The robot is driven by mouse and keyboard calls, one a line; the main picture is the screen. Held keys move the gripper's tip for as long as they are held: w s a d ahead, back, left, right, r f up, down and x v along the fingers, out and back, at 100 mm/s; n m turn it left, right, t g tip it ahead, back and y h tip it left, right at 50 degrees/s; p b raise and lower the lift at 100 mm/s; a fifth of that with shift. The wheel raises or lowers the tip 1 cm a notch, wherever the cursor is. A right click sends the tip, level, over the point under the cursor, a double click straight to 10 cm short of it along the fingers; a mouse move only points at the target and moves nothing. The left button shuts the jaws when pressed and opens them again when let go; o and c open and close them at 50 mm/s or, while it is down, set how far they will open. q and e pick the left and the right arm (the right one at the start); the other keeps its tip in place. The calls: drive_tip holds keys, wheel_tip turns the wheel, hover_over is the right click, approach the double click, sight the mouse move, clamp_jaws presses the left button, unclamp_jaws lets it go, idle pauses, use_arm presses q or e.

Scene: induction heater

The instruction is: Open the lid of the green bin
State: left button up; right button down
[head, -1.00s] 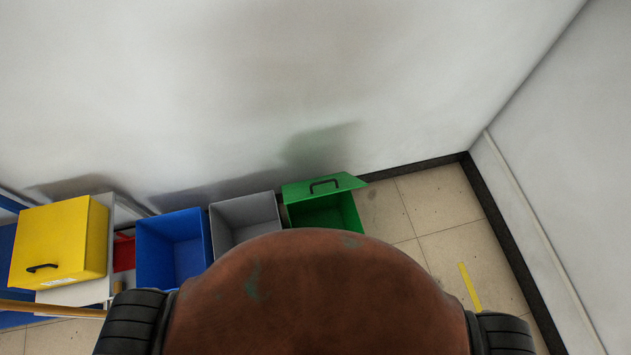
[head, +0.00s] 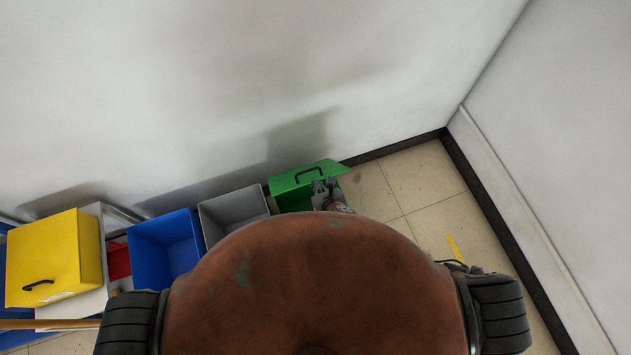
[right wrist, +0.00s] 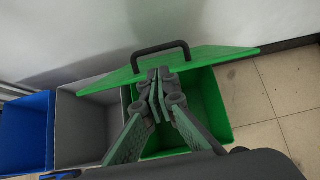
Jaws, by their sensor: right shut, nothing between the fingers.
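The green bin (head: 292,201) stands on the floor by the wall, at the right end of the row of bins. Its green lid (head: 285,181), with a black handle, is tilted partly open, and the dark inside shows below the lid's front edge. My right gripper (head: 325,187) is shut and empty, at the lid's front edge over the opening. In the right wrist view its fingertips (right wrist: 160,80) overlap the lid edge (right wrist: 215,58) just below the handle (right wrist: 160,47); I cannot tell whether they touch it. My left gripper is not in view.
A grey open bin (head: 232,214) and a blue open bin (head: 165,248) stand to the left of the green one. The floor (head: 405,185) to the right of the green bin is clear.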

sight(311, 180)
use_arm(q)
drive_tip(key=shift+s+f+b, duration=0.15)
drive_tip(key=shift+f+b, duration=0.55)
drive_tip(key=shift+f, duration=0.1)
use_arm(e)
drive_tip(key=x, duration=0.9)
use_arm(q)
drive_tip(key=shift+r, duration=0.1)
use_arm(e)
drive_tip(key=shift+d, duration=0.1)
